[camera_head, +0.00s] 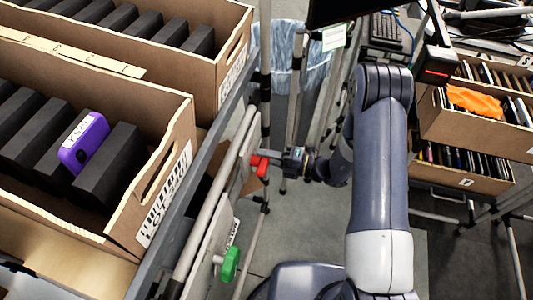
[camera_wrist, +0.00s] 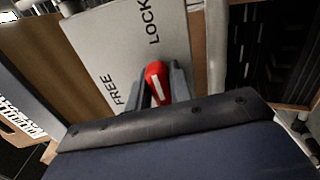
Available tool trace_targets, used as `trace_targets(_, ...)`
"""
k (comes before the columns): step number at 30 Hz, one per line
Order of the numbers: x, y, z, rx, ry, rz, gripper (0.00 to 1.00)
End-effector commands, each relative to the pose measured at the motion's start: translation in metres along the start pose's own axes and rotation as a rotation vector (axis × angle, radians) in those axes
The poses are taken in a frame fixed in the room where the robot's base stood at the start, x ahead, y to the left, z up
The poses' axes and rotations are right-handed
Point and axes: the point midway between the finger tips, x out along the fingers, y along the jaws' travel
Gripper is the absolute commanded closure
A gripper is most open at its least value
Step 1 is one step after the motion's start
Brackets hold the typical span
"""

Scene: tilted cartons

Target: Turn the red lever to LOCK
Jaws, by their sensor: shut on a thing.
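The red lever (camera_head: 261,164) is on a pale plate at the side of the carton rack, near the middle of the head view. My gripper (camera_head: 284,161) reaches it from the right and is shut on it. In the wrist view the red lever (camera_wrist: 155,74), with a white stripe, sits between my two gripper fingers (camera_wrist: 161,86). Behind it, the grey label plate (camera_wrist: 120,50) reads LOCK at the top and FREE at the lower left. The fingers and gripper body hide part of the lever, so I cannot tell its exact setting.
A green knob (camera_head: 230,263) is lower on the same rack side. Open cartons (camera_head: 165,190) with black boxes and one purple item (camera_head: 83,143) tilt at the left. A bin with a clear liner (camera_head: 285,60) stands behind. More cartons (camera_head: 460,125) stand at the right.

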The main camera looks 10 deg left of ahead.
Motion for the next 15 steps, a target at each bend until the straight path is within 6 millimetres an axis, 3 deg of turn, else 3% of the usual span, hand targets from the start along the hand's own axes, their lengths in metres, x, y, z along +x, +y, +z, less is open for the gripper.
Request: trace_targets(15,-0.0002,-0.0040,-0.0024,0.079,0.004,-0.005,1.00)
